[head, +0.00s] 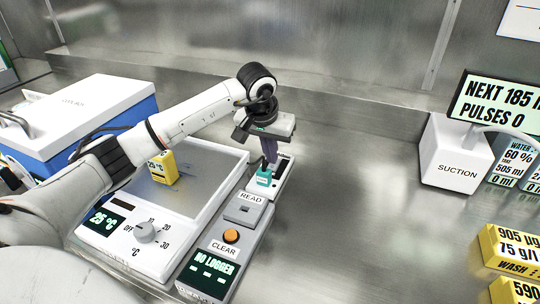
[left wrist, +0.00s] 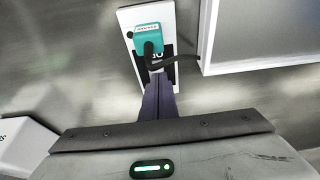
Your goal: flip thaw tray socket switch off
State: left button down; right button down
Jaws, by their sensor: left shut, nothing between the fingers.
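The white socket strip (head: 280,186) stands on the bench right of the thaw tray (head: 213,209), with a teal plug (head: 264,178) in its near end. The left wrist view also shows the strip (left wrist: 128,17) and the plug (left wrist: 147,34), with a dark cable leaving it. My left gripper (head: 270,163) is shut and empty, its fingers pointing down over the strip's far part, just beyond the plug. In the left wrist view the fingertips (left wrist: 158,80) cover part of a dark patch on the strip. The switch and its position cannot be made out. My right gripper is out of view.
The thaw tray carries a yellow block (head: 163,168) and a dial (head: 146,232). A logger box (head: 211,273) with READ and CLEAR buttons stands near the strip. A blue-and-white box (head: 84,107) is at left, a suction unit (head: 455,160) at right. Bench between strip and suction unit is clear.

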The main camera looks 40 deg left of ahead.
aim_at(270, 166)
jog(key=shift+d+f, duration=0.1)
